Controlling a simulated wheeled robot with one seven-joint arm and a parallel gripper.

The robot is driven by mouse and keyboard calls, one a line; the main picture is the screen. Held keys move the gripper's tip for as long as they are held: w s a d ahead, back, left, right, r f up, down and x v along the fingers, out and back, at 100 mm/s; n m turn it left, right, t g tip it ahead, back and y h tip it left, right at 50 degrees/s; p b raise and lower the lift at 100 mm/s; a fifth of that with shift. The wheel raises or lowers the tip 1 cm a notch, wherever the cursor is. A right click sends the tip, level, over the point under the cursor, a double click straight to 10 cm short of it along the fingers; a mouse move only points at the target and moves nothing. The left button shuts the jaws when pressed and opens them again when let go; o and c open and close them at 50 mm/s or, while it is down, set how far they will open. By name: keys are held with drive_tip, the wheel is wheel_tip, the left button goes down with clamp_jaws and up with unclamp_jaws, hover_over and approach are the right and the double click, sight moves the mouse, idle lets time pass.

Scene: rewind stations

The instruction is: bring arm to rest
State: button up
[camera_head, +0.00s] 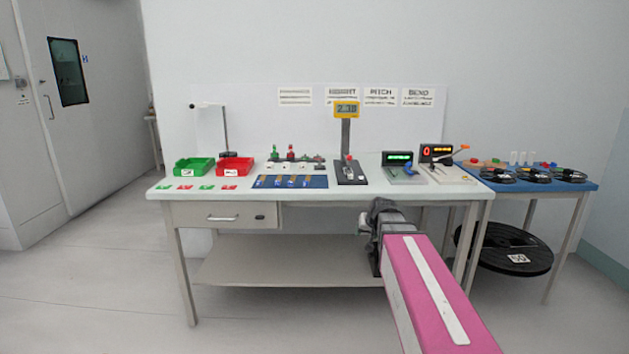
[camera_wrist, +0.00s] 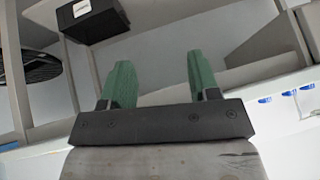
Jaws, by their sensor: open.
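My arm, with a pink cover, reaches forward in the head view toward the front edge of the white worktable (camera_head: 330,192). The dark wrist end is in front of the table's right half, at about tabletop height and just below. In the wrist view my gripper (camera_wrist: 163,85) has two green fingers set well apart, with nothing between them. The fingertips are hidden in the head view.
A green bin (camera_head: 193,167) and a red bin (camera_head: 234,167) stand on the worktable's left. A blue mat (camera_head: 290,182), a yellow-topped gauge (camera_head: 347,109) and displays follow. A blue side table (camera_head: 580,185) holds reels; a black reel (camera_head: 508,250) sits below. Floor at left is clear.

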drive_tip(key=s+f+g+h, duration=0.1)
drive_tip(key=s+f+g, duration=0.6)
drive_tip(key=s+f, duration=1)
drive_tip(key=s, duration=0.3)
drive_tip(key=shift+s+h, duration=0.35)
drive_tip(key=shift+h, duration=0.05)
drive_tip(key=shift+w, duration=0.15)
